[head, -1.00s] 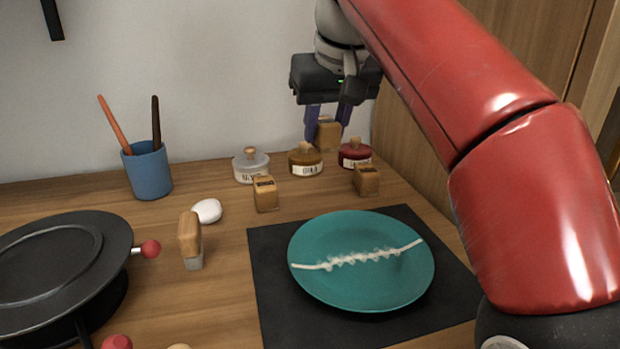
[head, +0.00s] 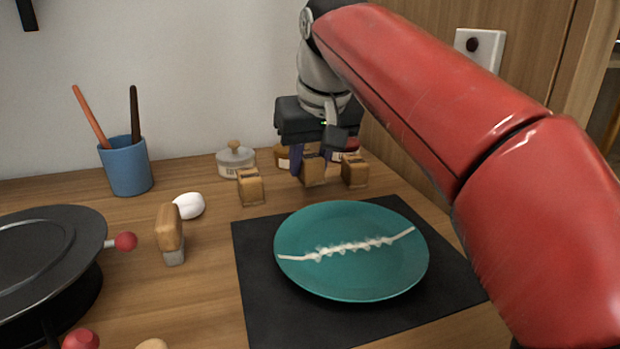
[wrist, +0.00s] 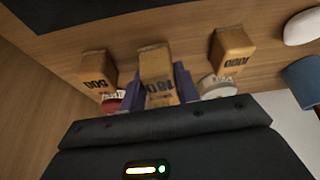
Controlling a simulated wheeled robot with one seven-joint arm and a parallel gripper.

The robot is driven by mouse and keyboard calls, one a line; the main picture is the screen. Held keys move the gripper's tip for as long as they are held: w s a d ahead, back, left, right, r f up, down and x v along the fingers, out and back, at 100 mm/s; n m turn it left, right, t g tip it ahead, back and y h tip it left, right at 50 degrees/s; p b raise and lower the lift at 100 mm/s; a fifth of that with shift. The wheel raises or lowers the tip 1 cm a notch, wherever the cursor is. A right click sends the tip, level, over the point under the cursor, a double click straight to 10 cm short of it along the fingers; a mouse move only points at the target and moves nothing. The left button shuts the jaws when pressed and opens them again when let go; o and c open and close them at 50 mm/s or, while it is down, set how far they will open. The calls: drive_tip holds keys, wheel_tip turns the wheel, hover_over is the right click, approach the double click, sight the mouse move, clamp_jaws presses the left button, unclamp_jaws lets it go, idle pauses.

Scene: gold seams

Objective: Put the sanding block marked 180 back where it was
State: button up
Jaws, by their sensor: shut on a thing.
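The sanding block marked 180 (wrist: 158,92) is between the two purple fingers of my gripper (wrist: 155,84) in the wrist view, its number upside down there. In the head view this tan block (head: 314,171) is upright below the gripper, in the gap between two similar blocks. The block marked 1000 (wrist: 232,48) is on its left in the head view (head: 250,187). The block marked 500 (wrist: 97,66) is on its right (head: 355,172). My gripper is shut on the 180 block. Its base is at or very near the table; I cannot tell whether it touches.
Lidded jars stand behind the blocks: a pale one (head: 236,162), an amber one (head: 283,158) and a red one, partly hidden. A teal plate with a pale seam (head: 350,275) lies on a black mat (head: 258,290) in front. A blue cup (head: 127,168) stands left.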

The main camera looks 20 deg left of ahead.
sight(312, 158)
drive_tip(key=shift+f, duration=1)
drive_tip(key=shift+f, duration=0.1)
drive_tip(key=shift+f, duration=0.15)
drive_tip(key=o, duration=0.9)
drive_tip(key=shift+f+b, duration=0.15)
drive_tip(key=shift+b, duration=0.3)
drive_tip(key=p+v, duration=0.2)
drive_tip(key=v, duration=0.5)
drive_tip(key=shift+r+p, duration=0.25)
drive_tip(key=shift+p, duration=0.1)
drive_tip(key=shift+s+r, duration=0.15)
drive_tip(key=shift+r, duration=0.15)
